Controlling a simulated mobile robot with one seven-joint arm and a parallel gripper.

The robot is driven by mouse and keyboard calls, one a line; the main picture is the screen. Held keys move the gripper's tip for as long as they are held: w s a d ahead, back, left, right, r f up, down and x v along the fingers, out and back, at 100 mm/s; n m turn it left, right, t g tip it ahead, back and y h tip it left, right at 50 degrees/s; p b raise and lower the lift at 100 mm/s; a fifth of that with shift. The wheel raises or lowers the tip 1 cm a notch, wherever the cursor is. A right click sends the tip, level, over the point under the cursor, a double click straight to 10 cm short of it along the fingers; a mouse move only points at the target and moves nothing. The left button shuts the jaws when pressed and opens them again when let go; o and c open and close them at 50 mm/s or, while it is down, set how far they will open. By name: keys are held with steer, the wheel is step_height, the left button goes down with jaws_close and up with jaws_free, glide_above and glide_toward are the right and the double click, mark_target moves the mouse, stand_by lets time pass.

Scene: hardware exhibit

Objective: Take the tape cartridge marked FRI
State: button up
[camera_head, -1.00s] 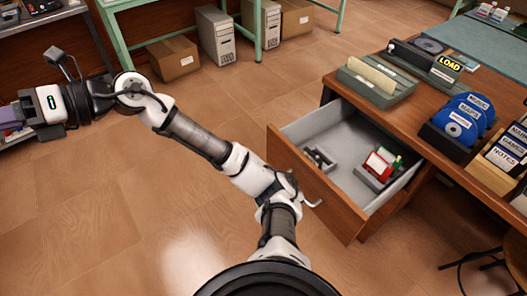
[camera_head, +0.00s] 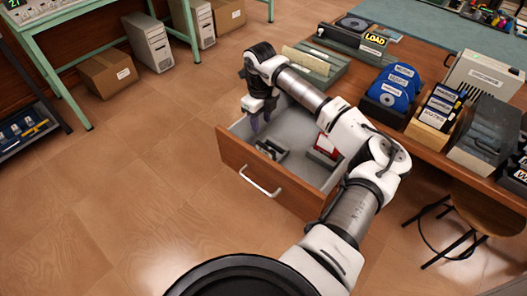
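An open wooden drawer (camera_head: 240,160) with a grey inside stands out from the desk. Small dark holders (camera_head: 270,149) lie near its front, and a red and white item (camera_head: 326,148) sits farther right, partly behind my arm. I cannot tell which, if any, is a tape cartridge, and no FRI mark can be read. My gripper (camera_head: 257,122) points down over the drawer's left back part. Its fingers are small and dark, and I cannot tell whether they are open or shut or hold anything.
The desk (camera_head: 400,140) carries a card tray (camera_head: 320,62), blue discs (camera_head: 397,82), a wooden box of labelled items (camera_head: 435,110) and grey boxes. A stool (camera_head: 470,215) stands at the right. The floor left of the drawer is clear.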

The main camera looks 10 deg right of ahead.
steer(key=p, duration=0.1)
glide_above(261, 144)
steer(key=f, duration=0.7)
steer(key=shift+s+a, duration=0.15)
steer(key=shift+s, duration=0.2)
steer(key=f, duration=0.1)
steer(key=f+p, duration=0.1)
steer(key=f, duration=0.1)
steer(key=f+p, duration=0.1)
steer(key=f, duration=0.1)
steer(key=shift+w+d+f, duration=0.2)
steer(key=shift+w+f, duration=0.05)
jaws_close()
